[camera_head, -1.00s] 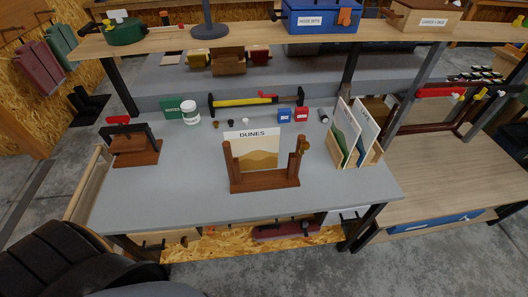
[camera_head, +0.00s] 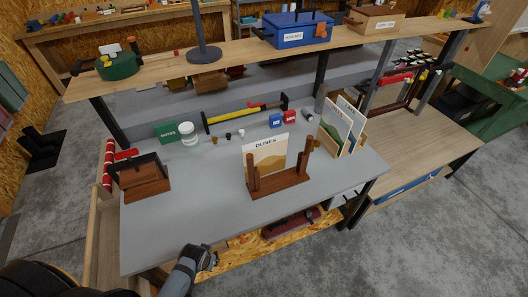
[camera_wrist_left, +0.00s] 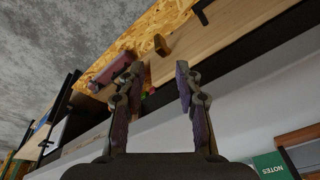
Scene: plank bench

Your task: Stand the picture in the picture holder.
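The picture, a pale card marked DUNES with tan dunes (camera_head: 265,153), stands upright at the brown wooden picture holder (camera_head: 282,184) on the grey bench. My right gripper is not in view.
A rack (camera_head: 352,152) with several pictures stands to the right. A brown wooden stand with a dark bar (camera_head: 146,178) is at left. A green NOTES box (camera_head: 167,132), white jar (camera_head: 189,135), yellow-black level (camera_head: 246,114) and small boxes line the back. The front bench surface is clear.

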